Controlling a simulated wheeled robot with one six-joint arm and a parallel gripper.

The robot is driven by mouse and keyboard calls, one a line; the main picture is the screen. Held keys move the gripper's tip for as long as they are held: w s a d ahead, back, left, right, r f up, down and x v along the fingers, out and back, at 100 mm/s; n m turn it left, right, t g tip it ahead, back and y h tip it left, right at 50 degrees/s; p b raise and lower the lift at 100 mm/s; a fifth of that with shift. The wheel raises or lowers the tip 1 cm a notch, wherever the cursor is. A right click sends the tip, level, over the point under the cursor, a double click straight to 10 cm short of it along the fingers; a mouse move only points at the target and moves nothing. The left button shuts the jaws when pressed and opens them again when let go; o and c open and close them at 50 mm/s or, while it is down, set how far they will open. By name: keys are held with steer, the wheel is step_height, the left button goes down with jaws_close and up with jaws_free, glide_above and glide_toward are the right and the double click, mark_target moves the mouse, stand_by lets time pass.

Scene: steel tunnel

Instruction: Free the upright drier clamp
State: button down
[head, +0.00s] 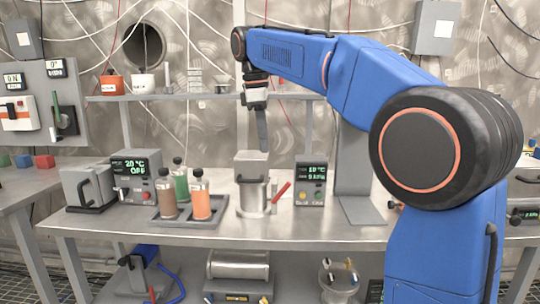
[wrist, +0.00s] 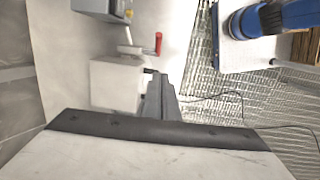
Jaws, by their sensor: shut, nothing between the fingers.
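The upright drier (head: 252,198) is a grey metal cylinder with a boxy top, standing on the bench in the head view. A red clamp lever (head: 281,191) slants up and to the right from its right side. In the wrist view the red lever (wrist: 158,43) stands beyond the fingertips, apart from them, near a pale block (wrist: 115,84). My gripper (head: 263,149) points down, shut and empty, close above or in front of the drier's top; the exact gap is unclear. Its narrow fingers (wrist: 160,78) show together in the wrist view. The clamp's catch is too small to make out.
A controller with a green display (head: 311,184) stands right of the drier. A tray (head: 188,222) of bottles stands left, beside another display unit (head: 136,177) and a grey jug-like container (head: 88,187). A shelf (head: 205,97) runs behind. The bench front is mostly clear.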

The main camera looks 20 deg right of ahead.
glide_toward(278, 195)
steer(key=a+f, duration=0.2)
steer(key=d+f, duration=0.1)
steer(key=d, duration=0.2)
steer(key=shift+w+f, duration=0.1)
steer(key=shift+f, duration=0.3)
steer(key=shift+d, duration=0.15)
